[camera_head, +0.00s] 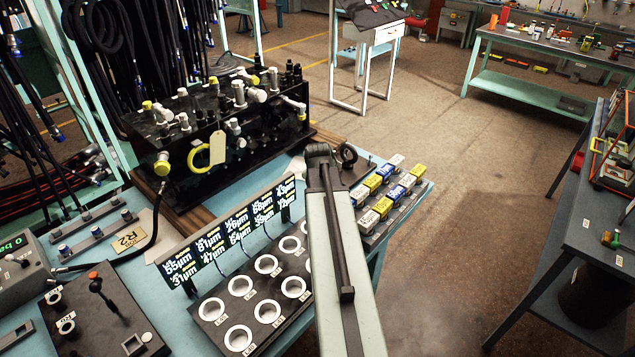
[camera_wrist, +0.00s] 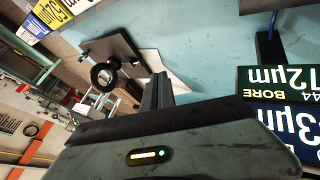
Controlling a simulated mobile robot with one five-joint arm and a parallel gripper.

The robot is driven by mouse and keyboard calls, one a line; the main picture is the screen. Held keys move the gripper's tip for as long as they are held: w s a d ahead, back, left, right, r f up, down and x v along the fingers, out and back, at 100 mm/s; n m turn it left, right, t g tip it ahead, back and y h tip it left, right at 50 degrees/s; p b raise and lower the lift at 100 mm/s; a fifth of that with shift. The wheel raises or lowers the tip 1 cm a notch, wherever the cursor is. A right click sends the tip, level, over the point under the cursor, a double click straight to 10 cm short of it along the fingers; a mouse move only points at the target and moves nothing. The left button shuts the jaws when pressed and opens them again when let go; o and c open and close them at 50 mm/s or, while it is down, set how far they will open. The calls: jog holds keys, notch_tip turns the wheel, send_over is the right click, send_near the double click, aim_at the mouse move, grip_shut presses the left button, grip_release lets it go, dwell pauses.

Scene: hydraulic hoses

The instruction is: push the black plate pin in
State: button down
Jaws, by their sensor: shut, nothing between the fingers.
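A black plate (camera_wrist: 130,47) shows in the wrist view, left of and beyond my fingertips. A black ring (camera_wrist: 103,76) stands out from it on a short stem, which looks like the plate's pin; how deep it sits I cannot tell. In the head view the ring (camera_head: 346,155) and part of the plate (camera_head: 360,171) are at the far end of the blue bench, just right of my arm's end. My gripper (camera_wrist: 157,88) is shut and empty, with the fingers apart from the ring. In the head view the fingers are hidden behind my arm.
Bore label boards (camera_head: 230,236) stand beside my arm, close to my gripper in the wrist view (camera_wrist: 275,95). A rack of yellow, blue and white boxes (camera_head: 390,197) lies to the right of my arm. A black hydraulic manifold (camera_head: 230,130) stands to its left.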

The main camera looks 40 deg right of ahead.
jog(key=shift+x, duration=0.75)
jog(key=b+x, duration=0.4)
jog(key=x, duration=0.1)
jog(key=b+x, duration=0.5)
jog(key=shift+w+a+f, duration=0.1)
jog(key=shift+f, duration=0.3)
jog(key=d, duration=0.1)
jog(key=d+r, duration=0.1)
jog(key=d, duration=0.1)
jog(key=shift+w+p, duration=0.15)
jog(key=shift+p, duration=0.25)
jog(key=shift+d, duration=0.4)
